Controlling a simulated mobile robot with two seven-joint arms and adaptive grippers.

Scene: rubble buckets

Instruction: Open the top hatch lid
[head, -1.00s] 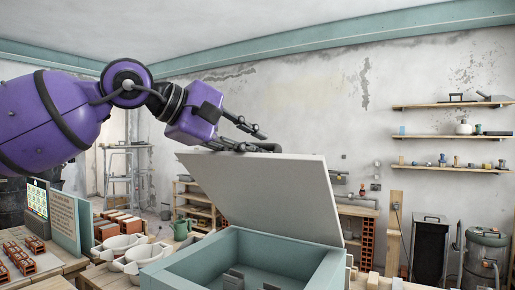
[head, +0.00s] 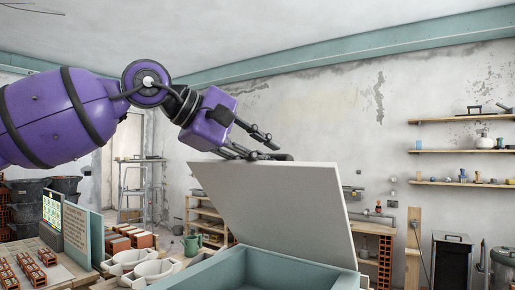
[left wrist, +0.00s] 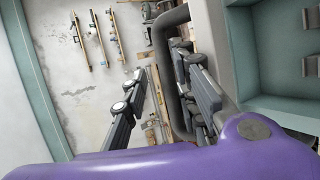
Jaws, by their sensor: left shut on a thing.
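The hatch lid (head: 280,210) is a pale grey panel. It stands raised and tilted above the teal box (head: 285,272), which shows at the bottom of the head view. My left gripper (head: 268,148) is at the lid's upper edge, partly behind it. The exact contact is partly hidden. The teal box interior (left wrist: 285,55) shows at the right there. My right gripper is out of view.
White basins (head: 140,268) and bricks (head: 30,268) lie on the table to the left, near an upright panel (head: 78,232). A green watering can (head: 192,243) is behind. Shelves (head: 465,150) hang on the back wall.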

